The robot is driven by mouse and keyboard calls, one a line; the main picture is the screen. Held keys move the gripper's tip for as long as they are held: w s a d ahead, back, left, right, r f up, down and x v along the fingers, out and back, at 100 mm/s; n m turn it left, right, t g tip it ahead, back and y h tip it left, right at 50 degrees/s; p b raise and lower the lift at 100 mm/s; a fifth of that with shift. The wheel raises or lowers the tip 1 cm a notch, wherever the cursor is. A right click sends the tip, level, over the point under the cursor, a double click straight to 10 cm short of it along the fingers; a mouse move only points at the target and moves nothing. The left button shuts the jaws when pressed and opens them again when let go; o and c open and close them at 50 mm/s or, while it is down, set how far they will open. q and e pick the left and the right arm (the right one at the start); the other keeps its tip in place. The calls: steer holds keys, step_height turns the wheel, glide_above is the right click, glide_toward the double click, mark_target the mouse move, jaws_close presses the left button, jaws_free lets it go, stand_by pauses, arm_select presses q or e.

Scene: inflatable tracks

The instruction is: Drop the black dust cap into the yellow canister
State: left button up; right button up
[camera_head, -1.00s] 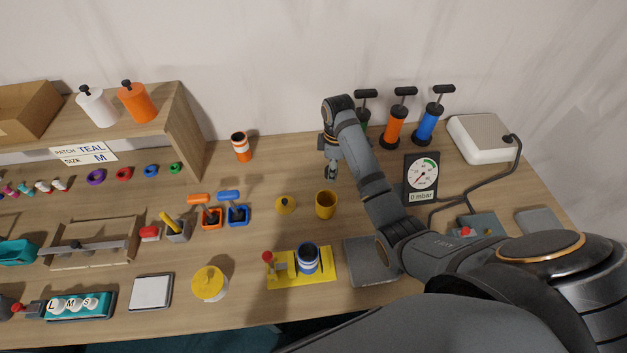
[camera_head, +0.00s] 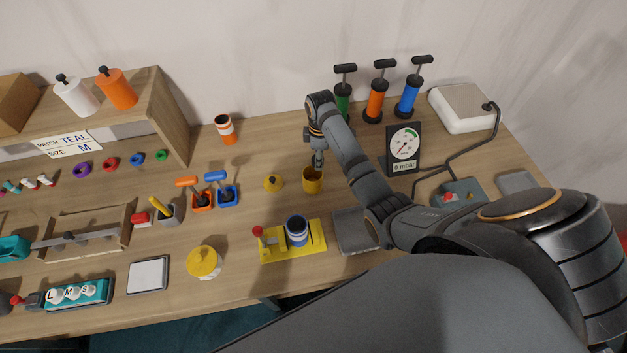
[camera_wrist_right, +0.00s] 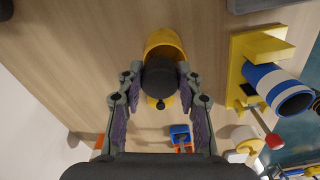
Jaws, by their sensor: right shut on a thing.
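The yellow canister (camera_head: 313,182) stands open on the table in the head view, and its yellow wall (camera_wrist_right: 163,40) shows in the right wrist view. My right gripper (camera_head: 318,163) is just above the canister's mouth. In the wrist view, the right gripper (camera_wrist_right: 158,85) is shut on the black dust cap (camera_wrist_right: 159,80), held between its two fingers. The cap overlaps the canister opening from this angle, and its exact height above the rim cannot be told. My left gripper is not in view.
A yellow lid (camera_head: 273,183) lies left of the canister. A yellow fixture (camera_head: 312,238) with a blue-white cylinder (camera_head: 297,231) stands in front, beside a grey pad (camera_head: 355,232). The pressure gauge (camera_head: 404,148) and several pumps (camera_head: 376,101) stand behind to the right.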

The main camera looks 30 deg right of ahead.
steer(key=o, duration=0.7)
steer(key=shift+w, duration=0.1)
steer(key=shift+o, duration=1.1)
steer(key=shift+f, duration=0.1)
step_height(320, 180, up, 8)
steer(key=shift+f, duration=0.2)
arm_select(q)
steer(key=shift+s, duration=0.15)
